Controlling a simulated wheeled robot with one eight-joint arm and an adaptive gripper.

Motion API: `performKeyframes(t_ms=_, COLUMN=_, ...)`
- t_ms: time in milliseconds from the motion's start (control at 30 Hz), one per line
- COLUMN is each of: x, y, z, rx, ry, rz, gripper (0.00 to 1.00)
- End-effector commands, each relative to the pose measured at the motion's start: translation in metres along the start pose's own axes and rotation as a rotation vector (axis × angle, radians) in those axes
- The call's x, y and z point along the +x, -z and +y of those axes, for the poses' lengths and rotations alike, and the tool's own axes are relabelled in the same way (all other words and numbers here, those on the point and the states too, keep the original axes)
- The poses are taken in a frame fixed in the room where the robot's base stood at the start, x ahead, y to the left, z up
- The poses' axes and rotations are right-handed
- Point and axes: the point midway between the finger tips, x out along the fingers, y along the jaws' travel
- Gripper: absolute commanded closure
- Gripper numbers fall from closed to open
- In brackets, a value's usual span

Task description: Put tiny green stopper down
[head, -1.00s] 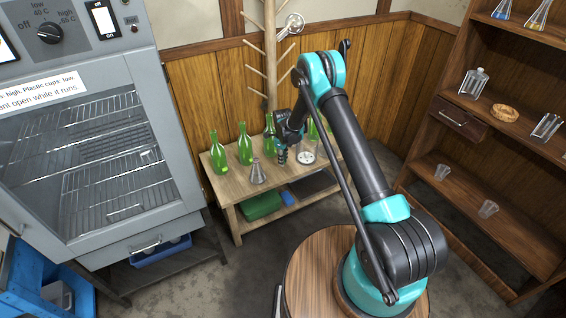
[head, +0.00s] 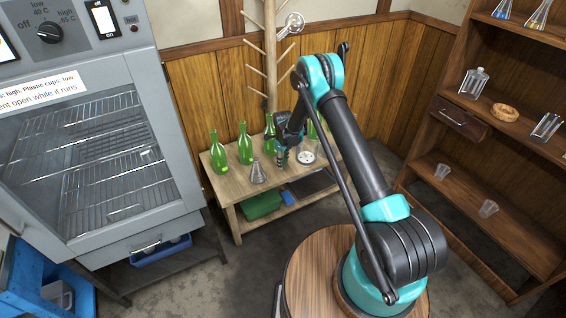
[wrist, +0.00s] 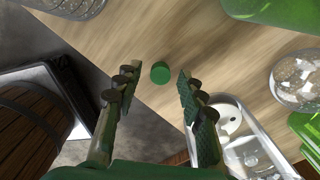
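The tiny green stopper (wrist: 160,72) shows in the wrist view against the wooden table top (wrist: 205,45), close to the table's edge. It appears to rest on the wood. My gripper (wrist: 157,82) is open, with its two fingers spread on either side of the stopper and a clear gap to each. In the head view my gripper (head: 281,160) points down over the low wooden table (head: 232,180), right of the clear flask. The stopper cannot be made out in the head view.
Green bottles (head: 245,150) stand along the table's back, with a clear conical flask (head: 257,172) in front. A round clear dish (head: 306,157) lies right of my gripper. The table's lower shelf holds a green tub (head: 262,205). A grey oven (head: 150,140) stands left.

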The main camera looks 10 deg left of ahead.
Motion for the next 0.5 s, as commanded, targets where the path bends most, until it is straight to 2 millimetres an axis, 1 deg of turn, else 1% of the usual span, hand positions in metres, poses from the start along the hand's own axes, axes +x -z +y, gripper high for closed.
performKeyframes(t_ms=167, x=-0.021, y=0.0, z=0.0, rx=0.0, ry=0.0, rz=0.0, gripper=0.6)
performKeyframes(t_ms=500, x=-0.088, y=0.0, z=0.0, rx=0.0, ry=0.0, rz=0.0, gripper=0.6)
